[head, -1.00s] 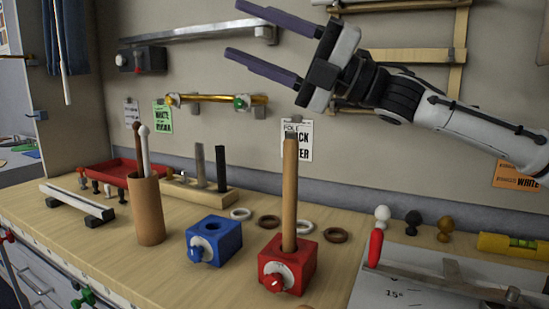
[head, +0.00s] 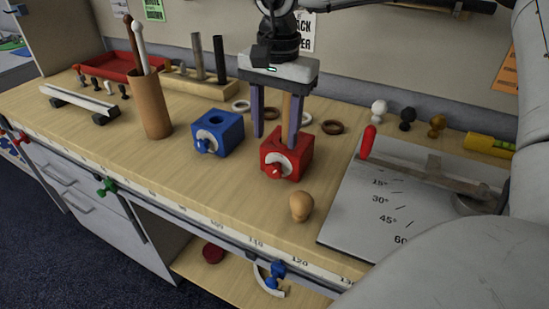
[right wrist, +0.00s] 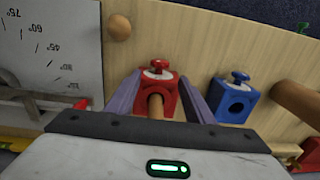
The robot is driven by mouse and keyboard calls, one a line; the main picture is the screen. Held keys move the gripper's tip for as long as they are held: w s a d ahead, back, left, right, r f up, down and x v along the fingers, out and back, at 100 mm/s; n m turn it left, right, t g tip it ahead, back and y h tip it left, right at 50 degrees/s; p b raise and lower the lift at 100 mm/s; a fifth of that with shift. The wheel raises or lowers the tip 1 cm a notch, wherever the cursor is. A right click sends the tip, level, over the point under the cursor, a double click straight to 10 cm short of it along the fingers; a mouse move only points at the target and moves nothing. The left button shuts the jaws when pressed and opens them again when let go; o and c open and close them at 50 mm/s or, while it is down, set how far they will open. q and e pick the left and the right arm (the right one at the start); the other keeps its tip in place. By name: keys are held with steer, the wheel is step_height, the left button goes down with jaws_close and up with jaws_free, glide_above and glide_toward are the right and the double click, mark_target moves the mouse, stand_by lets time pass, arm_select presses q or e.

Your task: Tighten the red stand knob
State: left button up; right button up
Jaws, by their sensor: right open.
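The red stand (head: 300,160) is a red block on the table with a red knob (head: 278,170) on a pale disc at its front. My left gripper is not in view.
A blue stand (head: 225,135) with a blue knob is to the left. An angle-marked board (head: 350,215) is at right. A cup with sticks (head: 153,110) stands farther left.

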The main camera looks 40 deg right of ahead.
mark_target(274, 165)
step_height(274, 165, down, 9)
steer(key=shift+w+a+f, duration=0.1)
steer(key=shift+w, duration=0.05)
steer(key=shift+c, duration=0.5)
